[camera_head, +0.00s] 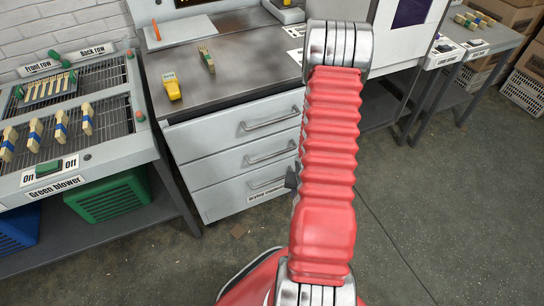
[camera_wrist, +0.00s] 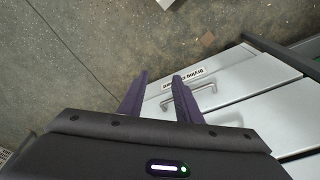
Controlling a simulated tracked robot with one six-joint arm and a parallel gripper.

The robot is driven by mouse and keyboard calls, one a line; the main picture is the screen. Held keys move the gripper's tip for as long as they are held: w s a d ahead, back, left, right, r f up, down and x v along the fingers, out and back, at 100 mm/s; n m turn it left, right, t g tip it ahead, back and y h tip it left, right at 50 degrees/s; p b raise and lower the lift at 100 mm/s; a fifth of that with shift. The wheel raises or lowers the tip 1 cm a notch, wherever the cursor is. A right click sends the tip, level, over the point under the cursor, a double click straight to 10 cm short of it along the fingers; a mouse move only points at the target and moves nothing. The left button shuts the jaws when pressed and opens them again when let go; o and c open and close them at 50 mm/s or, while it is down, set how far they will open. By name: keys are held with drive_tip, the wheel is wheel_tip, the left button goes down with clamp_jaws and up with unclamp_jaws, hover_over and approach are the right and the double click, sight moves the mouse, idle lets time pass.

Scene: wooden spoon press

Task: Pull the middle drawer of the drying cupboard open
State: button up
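The drying cupboard (camera_head: 205,141) is a light grey unit with three stacked drawers, all looking closed. The middle drawer (camera_head: 215,167) has a silver bar handle (camera_head: 270,154), its right end close to my red arm. My gripper (camera_wrist: 160,77) is open, with two dark fingers apart and nothing seen between them. In the head view it is mostly hidden behind my arm; only a dark tip shows right of the drawer fronts. In the wrist view the bottom drawer's handle (camera_wrist: 187,99) shows beside the right finger. The gripper body covers part of the drawer fronts.
A blower bench (camera_head: 70,110) with several wooden spoons stands left, with a green crate (camera_head: 108,197) below. A yellow device (camera_head: 171,86) and a brush-like item (camera_head: 206,60) lie on the cupboard top. The floor (camera_head: 400,220) in front is mostly clear.

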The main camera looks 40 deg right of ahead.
wheel_tip(320, 180, down, 9)
drive_tip(key=m+t, duration=0.3)
drive_tip(key=m+t+h, duration=0.3)
drive_tip(key=m+t, duration=0.5)
drive_tip(key=t, duration=0.2)
approach(273, 155)
drive_tip(key=s, duration=0.3)
drive_tip(key=shift+a+f, duration=0.15)
drive_tip(key=shift+a, duration=0.2)
drive_tip(key=x, duration=1.3)
drive_tip(key=shift+w+d, duration=0.15)
drive_tip(key=shift+w, duration=0.2)
